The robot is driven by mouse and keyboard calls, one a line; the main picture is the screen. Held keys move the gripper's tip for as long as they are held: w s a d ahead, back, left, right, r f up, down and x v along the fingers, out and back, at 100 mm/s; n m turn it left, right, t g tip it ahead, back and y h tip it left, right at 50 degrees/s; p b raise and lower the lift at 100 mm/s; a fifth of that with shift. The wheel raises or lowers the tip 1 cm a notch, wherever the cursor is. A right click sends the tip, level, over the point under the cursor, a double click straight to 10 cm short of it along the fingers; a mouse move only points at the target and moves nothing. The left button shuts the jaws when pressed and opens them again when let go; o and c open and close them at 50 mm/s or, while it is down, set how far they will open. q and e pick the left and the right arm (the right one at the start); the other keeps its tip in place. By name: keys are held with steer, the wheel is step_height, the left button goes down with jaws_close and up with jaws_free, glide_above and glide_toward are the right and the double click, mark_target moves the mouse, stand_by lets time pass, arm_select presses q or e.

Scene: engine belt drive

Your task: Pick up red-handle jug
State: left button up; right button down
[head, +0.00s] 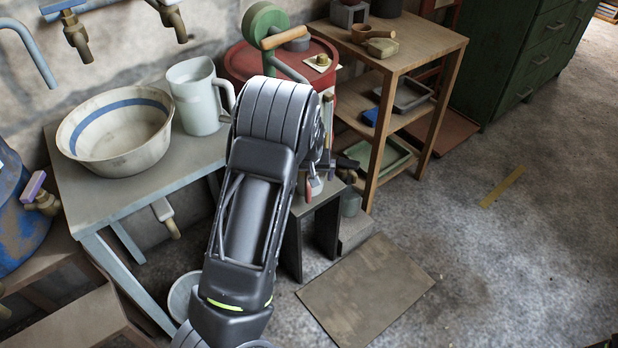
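No jug with a clearly red handle can be made out. A small red piece (308,190) shows beside my arm, above a low dark stand; I cannot tell what it belongs to. A white jug (197,98) with a white handle stands on the grey table at left. My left arm reaches up from the bottom, left of the middle, and covers the space behind it. Dark parts that look like my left gripper (338,162) show just right of the wrist; its fingers and any grasp are too unclear to tell. My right gripper is out of view.
A wide bowl with a blue band (118,130) sits on the grey table (95,200). A red drum (240,62) stands behind my arm. A wooden shelf (425,45) is right of it.

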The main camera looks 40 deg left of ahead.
arm_select(q)
steer(key=c, duration=2)
